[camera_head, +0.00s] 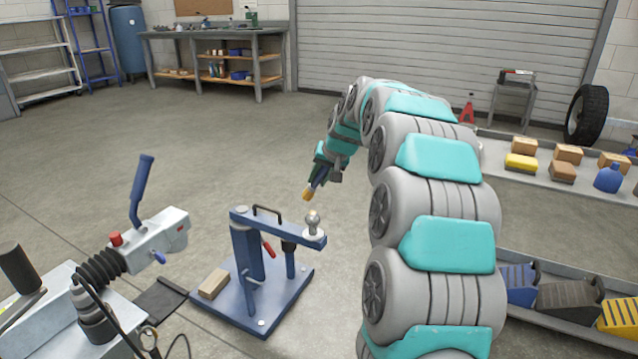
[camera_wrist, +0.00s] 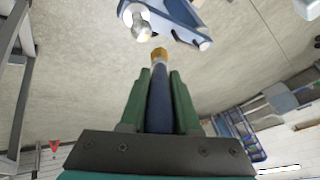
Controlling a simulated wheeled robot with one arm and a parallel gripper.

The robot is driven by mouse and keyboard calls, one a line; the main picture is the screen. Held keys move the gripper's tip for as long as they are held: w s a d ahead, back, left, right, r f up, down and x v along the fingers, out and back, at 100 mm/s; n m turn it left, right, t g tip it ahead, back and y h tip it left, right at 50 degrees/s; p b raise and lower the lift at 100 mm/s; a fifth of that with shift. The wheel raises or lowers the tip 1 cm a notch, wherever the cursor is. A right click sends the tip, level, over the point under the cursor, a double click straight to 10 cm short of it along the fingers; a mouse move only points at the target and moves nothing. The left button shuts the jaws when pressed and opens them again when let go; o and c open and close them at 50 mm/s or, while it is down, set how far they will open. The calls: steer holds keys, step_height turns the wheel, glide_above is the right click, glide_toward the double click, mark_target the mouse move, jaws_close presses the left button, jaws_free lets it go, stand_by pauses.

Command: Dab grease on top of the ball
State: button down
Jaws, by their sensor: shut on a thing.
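The metal tow ball (camera_head: 312,218) stands upright on the end of the blue arm of a stand (camera_head: 262,222). In the wrist view the ball (camera_wrist: 140,28) is near the top, left of centre. My gripper (camera_head: 319,178) is shut on a blue-handled grease brush (camera_head: 307,193) with a yellow-orange tip. In the wrist view my gripper's green fingers (camera_wrist: 160,78) flank the blue handle, and the brush tip (camera_wrist: 159,53) points toward the ball. The tip is close to the ball, with a gap showing in both views. I cannot tell whether grease is on the tip.
A grey trailer coupler (camera_head: 160,238) with a raised blue lever is at the left. A wood block (camera_head: 213,283) lies on the stand's base. At right, a shelf (camera_head: 545,180) holds boxes, sponges and a blue bottle; wheel chocks (camera_head: 570,298) sit below. Floor behind the stand is clear.

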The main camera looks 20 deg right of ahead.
steer(key=shift+r+p, duration=0.3)
steer(key=shift+r, duration=1)
